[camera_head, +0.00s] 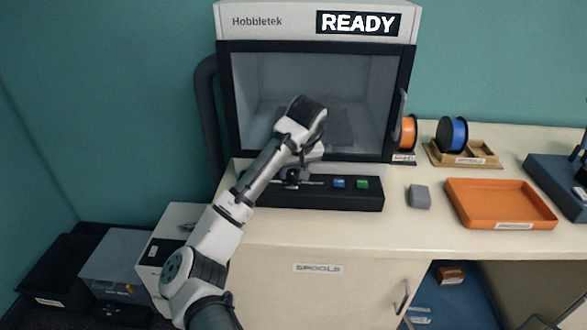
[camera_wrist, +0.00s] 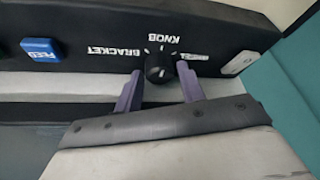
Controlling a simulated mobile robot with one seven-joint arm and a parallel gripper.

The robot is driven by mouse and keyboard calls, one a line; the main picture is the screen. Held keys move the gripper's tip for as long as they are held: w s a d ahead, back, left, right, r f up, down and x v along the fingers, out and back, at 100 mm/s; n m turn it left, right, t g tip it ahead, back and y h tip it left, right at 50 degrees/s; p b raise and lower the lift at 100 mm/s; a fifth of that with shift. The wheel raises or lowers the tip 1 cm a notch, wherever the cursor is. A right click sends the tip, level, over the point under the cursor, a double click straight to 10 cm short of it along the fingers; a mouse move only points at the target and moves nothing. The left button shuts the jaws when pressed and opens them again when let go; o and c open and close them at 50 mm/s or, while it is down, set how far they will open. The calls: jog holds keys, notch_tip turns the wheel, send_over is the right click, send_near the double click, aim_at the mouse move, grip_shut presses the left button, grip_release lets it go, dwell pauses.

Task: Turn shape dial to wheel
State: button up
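The shape dial (camera_wrist: 158,68) is a small round black knob on the dark control panel in the wrist view. The labels BRACKET and KNOB show beside it, and a third label (camera_wrist: 195,57) near the right fingertip is too small to read. I cannot tell which label the dial points at. My gripper (camera_wrist: 159,72) is open, with one purple finger on each side of the dial; I cannot tell whether they touch it. In the head view my gripper (camera_head: 292,181) is at the front panel (camera_head: 320,196) of the printer, and the dial is hidden behind it.
The printer (camera_head: 230,100) shows READY. A blue button (camera_head: 339,183), marked FEED in the wrist view, and a green button (camera_head: 362,184) are right of my gripper. A grey block (camera_head: 419,196), an orange tray (camera_head: 500,203) and spools (camera_head: 452,134) stand further right on the counter.

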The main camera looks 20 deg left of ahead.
jog(key=c, duration=0.7)
jog(key=shift+m, duration=0.3)
jog(key=m, duration=0.2)
jog(key=m+h+p, duration=0.1)
jog(key=m, duration=0.1)
jog(key=shift+s+a+t+h, duration=0.1)
jog(key=shift+t+h, duration=0.2)
jog(key=shift+a+m+h+p, duration=0.15)
jog(key=shift+m+h+p, duration=0.6)
jog(key=shift+m, duration=1.45)
